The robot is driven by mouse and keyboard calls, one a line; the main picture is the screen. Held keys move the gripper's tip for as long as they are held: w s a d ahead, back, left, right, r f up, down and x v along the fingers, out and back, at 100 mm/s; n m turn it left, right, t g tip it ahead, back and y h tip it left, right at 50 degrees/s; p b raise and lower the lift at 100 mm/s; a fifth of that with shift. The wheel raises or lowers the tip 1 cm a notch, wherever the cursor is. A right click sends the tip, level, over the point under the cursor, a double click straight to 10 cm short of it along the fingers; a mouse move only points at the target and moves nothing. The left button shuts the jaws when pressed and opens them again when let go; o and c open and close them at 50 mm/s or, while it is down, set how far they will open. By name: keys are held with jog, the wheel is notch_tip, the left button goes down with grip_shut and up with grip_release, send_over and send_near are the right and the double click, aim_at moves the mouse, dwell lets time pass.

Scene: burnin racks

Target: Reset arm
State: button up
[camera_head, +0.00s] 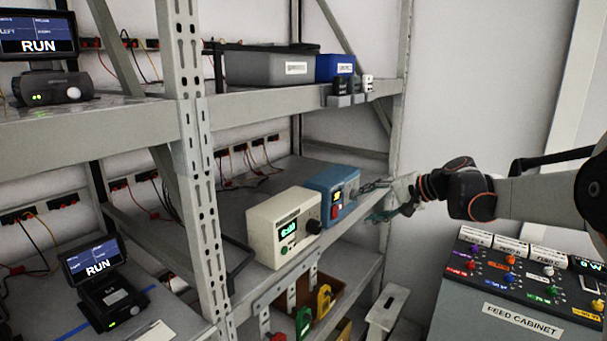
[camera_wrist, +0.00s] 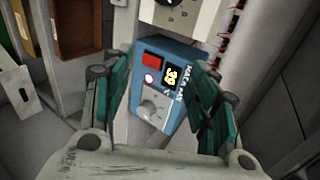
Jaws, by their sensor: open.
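My arm reaches in from the right in the head view. My gripper (camera_head: 388,200) is beside the right end of the rack's middle shelf, close to a blue box (camera_head: 341,195) with a small display and a red button. In the wrist view my gripper (camera_wrist: 160,110) has its green-padded fingers spread apart. The blue box (camera_wrist: 168,75) shows between and beyond the fingers, with a lit "39", a red square and a grey knob. Nothing is held. I cannot tell from the views whether a finger touches the box.
A cream box (camera_head: 283,228) with a green display stands left of the blue box. The shelf's steel post (camera_head: 197,150) is nearer. A feed cabinet (camera_head: 520,315) with coloured knobs stands at lower right. A grey bin (camera_head: 268,68) sits on the upper shelf.

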jog(key=s+a+f+n+g+h, duration=0.1)
jog(key=s+a+n+h, duration=0.1)
jog(key=s, duration=0.9)
jog(key=s+a+n+h, duration=0.1)
jog(key=s+n+h, duration=0.15)
jog(key=s, duration=0.75)
jog(key=s+d+f+n+h, duration=0.1)
jog(key=s+f, duration=0.3)
jog(key=s, duration=0.5)
jog(key=s+d+f+n+h+b, duration=0.1)
jog(key=s+d+f+n+h, duration=0.1)
jog(key=s, duration=0.7)
notch_tip(320, 180, down, 3)
jog(key=shift+s+d+f+t+h, duration=0.15)
jog(key=shift+d+t+h, duration=0.25)
jog(key=shift+d+h, duration=0.6)
jog(key=shift+d+n, duration=0.15)
jog(key=shift+n, duration=0.1)
